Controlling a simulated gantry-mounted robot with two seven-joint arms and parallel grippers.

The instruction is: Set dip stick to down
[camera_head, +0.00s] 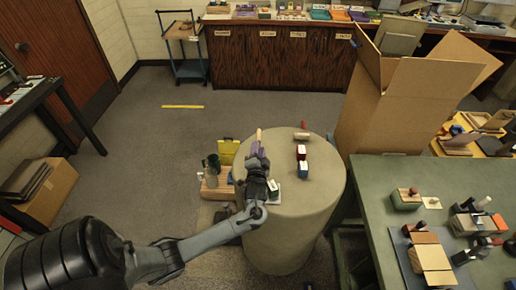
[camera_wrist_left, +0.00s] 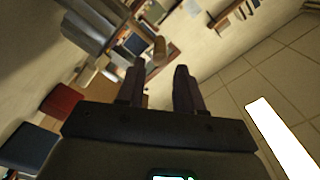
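I cannot tell for sure which thing is the dip stick. A short tan upright piece (camera_head: 259,134) shows just past my left fingertips in the head view, at the edge of the round pedestal top (camera_head: 325,185). In the left wrist view a brown rounded piece (camera_wrist_left: 159,47) shows beyond the fingers, apart from them. My left gripper (camera_head: 257,150) reaches over the left side of the pedestal. In the left wrist view its two dark fingers (camera_wrist_left: 157,80) stand apart with nothing visible gripped between them. My right gripper is not in view.
A yellow item (camera_head: 228,150) is left of the pedestal. A cardboard box (camera_head: 385,115) and a green table (camera_head: 385,180) stand to the right.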

